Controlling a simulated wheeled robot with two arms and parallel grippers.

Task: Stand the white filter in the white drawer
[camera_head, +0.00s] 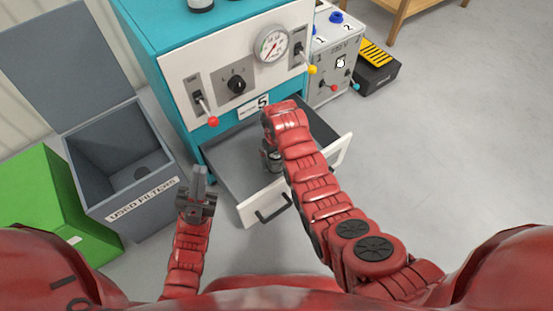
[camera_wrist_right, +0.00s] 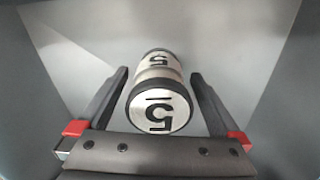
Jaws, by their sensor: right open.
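The filter is a silver cylinder with black bands and a black 5 on its end face (camera_wrist_right: 157,112). In the head view it shows only in part (camera_head: 274,156), inside the open white drawer (camera_head: 247,212), beside my right arm. My right gripper (camera_wrist_right: 160,92) is open, with one finger on each side of the filter; I see no clear contact. In the head view my right arm hides its fingers. The filter's end faces the wrist camera, and it appears upright. My left gripper (camera_head: 199,174) is empty with its fingers together, left of the drawer.
The teal cabinet (camera_head: 150,62) with a gauge (camera_head: 271,43) and levers stands behind the drawer. A grey used-filters bin (camera_head: 140,203) and a green box (camera_head: 45,205) are at left. A grey box with a lever (camera_head: 340,62) is at back right. The floor at right is clear.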

